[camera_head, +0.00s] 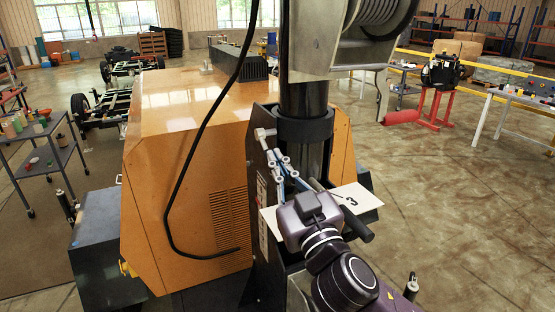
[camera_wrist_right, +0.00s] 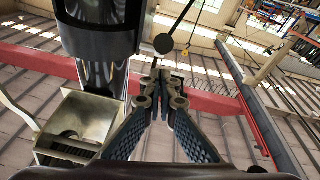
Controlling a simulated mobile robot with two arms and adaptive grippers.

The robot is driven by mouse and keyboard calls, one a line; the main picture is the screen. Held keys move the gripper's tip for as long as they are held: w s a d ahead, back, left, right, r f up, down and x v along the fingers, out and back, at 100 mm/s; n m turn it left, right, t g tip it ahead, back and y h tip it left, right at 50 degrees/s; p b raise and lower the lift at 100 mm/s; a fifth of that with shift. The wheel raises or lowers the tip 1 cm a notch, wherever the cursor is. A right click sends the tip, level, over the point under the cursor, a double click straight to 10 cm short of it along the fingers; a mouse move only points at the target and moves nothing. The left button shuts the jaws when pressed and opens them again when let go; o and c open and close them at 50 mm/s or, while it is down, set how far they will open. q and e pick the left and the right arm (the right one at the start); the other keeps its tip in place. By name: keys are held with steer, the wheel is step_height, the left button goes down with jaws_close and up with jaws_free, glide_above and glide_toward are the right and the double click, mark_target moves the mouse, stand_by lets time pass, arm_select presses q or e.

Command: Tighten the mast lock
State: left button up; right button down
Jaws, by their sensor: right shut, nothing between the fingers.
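The black mast (camera_head: 305,98) rises from the orange light tower, with a dark collar (camera_head: 303,126) around it. A small pale metal fitting (camera_head: 262,134) sticks out left of the collar; I cannot tell for sure whether it is the mast lock. My right gripper (camera_head: 276,158) is just below this fitting, its blue-grey fingers shut with nothing between them. In the wrist view the fingertips (camera_wrist_right: 163,77) meet below a dark round knob (camera_wrist_right: 163,43), and the mast (camera_wrist_right: 98,75) stands to their left. Contact with the fitting cannot be told. My left gripper is out of view.
A white plate marked 3 (camera_head: 357,200) and a black-gripped bar (camera_head: 356,225) are close beside my right wrist. A black cable (camera_head: 170,200) hangs over the orange housing (camera_head: 185,165). A grey cart (camera_head: 45,155) stands left. Open floor (camera_head: 450,220) lies right.

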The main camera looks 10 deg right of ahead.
steer(key=shift+w+d+f, duration=0.1)
steer(key=shift+w+f, duration=0.3)
steer(key=shift+f, duration=0.3)
